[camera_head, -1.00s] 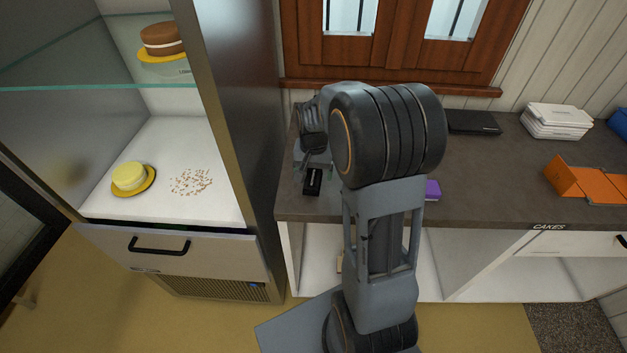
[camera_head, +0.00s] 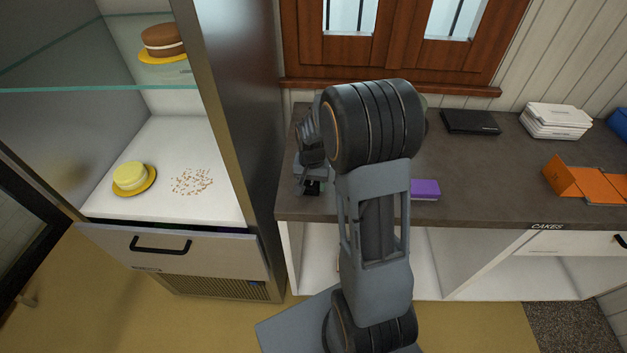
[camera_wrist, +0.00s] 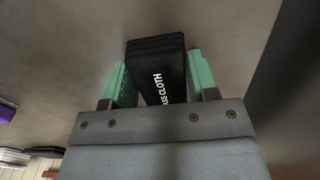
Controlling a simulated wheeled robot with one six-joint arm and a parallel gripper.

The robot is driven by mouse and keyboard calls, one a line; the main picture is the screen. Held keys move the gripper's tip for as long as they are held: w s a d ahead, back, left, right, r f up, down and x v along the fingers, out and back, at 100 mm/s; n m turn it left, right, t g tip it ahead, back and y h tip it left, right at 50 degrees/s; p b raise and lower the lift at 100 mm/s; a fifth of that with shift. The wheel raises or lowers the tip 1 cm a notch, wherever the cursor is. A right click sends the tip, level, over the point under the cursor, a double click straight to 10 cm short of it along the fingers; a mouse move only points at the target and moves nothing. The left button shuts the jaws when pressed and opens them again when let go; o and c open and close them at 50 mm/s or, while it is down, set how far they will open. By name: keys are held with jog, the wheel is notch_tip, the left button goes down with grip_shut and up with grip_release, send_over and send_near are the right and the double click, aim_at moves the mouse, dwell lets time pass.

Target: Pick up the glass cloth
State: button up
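The glass cloth is a black folded bundle with white lettering (camera_wrist: 157,75), seen in the wrist view lying on the dark counter. In the head view only a small black part of it (camera_head: 312,188) shows below my gripper (camera_head: 308,178). In the wrist view the green fingers of my gripper (camera_wrist: 160,85) stand apart, one on each side of the cloth. They are close to its sides; whether they touch it I cannot tell. The cloth's near end is hidden behind the gripper body.
A purple block (camera_head: 425,190) lies on the counter (camera_head: 480,180) right of my arm. A black flat case (camera_head: 470,121), white boxes (camera_head: 556,120) and an orange folded box (camera_head: 590,183) lie farther right. The steel cabinet wall (camera_head: 240,110) rises close on the left.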

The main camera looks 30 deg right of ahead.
aim_at(311, 182)
jog(key=c, duration=0.4)
jog(key=shift+r, duration=0.1)
jog(key=shift+r, duration=0.5)
notch_tip(311, 182, up, 2)
jog(key=shift+a+r, duration=0.1)
jog(key=shift+r, duration=0.1)
jog(key=s+a+r+b, duration=0.1)
jog(key=s+a+r, duration=0.1)
jog(key=a+r, duration=0.2)
jog(key=s+a+r+b, duration=0.1)
jog(key=s+a+r, duration=0.2)
jog(key=a+r, duration=0.2)
jog(key=a, duration=0.3)
jog(key=shift+s+a+r, duration=0.25)
jog(key=shift+s+a, duration=0.05)
